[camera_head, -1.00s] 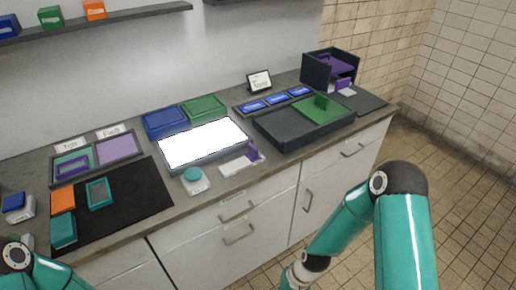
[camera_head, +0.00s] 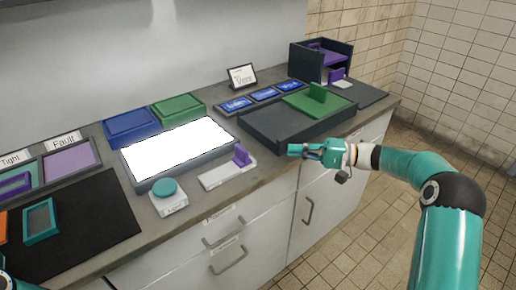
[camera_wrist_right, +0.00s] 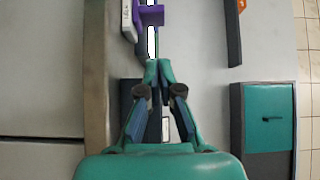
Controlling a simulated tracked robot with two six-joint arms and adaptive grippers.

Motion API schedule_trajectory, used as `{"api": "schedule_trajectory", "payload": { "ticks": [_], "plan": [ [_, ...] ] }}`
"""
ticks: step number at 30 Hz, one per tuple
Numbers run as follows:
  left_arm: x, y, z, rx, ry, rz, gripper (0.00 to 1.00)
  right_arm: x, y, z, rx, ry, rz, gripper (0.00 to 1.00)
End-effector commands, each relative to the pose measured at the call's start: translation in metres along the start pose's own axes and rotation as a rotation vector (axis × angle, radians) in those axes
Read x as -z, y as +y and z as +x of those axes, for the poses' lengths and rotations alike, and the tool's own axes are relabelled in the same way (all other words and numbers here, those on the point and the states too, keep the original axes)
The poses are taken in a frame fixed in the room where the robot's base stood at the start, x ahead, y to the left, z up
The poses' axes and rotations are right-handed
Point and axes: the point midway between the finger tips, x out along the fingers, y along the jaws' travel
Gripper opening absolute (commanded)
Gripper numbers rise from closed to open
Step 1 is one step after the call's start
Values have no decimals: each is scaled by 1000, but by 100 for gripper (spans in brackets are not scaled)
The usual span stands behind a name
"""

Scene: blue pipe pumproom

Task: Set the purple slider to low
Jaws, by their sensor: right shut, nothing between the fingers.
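The purple slider (camera_head: 241,155) stands upright at the right end of its white base (camera_head: 214,178), near the counter's front edge. In the right wrist view, the purple slider (camera_wrist_right: 151,15) and part of its white base (camera_wrist_right: 129,20) show at the top, ahead of the fingertips. My right gripper (camera_head: 292,150) is shut and empty, to the right of the slider and apart from it, pointing left in the head view. Its closed fingertips (camera_wrist_right: 158,68) show in the wrist view. My left gripper is out of view.
A bright white panel (camera_head: 178,150) lies behind the slider base. A teal round button (camera_head: 165,188) is left of it. A large dark tray (camera_head: 275,132) with a green plate (camera_head: 322,101) lies behind my right gripper. A second purple piece (camera_head: 337,75) stands by the dark rack (camera_head: 306,62).

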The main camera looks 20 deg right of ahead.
Motion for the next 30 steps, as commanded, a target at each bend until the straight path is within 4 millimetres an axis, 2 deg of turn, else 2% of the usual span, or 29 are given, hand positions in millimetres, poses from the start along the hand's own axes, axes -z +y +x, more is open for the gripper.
{"api": "schedule_trajectory", "payload": {
  "ticks": [10, 24, 30],
  "plan": [
    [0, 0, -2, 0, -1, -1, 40, -2, 2, 29, -1, -25, 5, 0],
    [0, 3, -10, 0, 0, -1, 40, -4, 2, 103, -2, -26, 7, 0],
    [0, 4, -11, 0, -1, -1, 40, -4, 3, 114, -1, -25, 7, 0]
  ]
}}
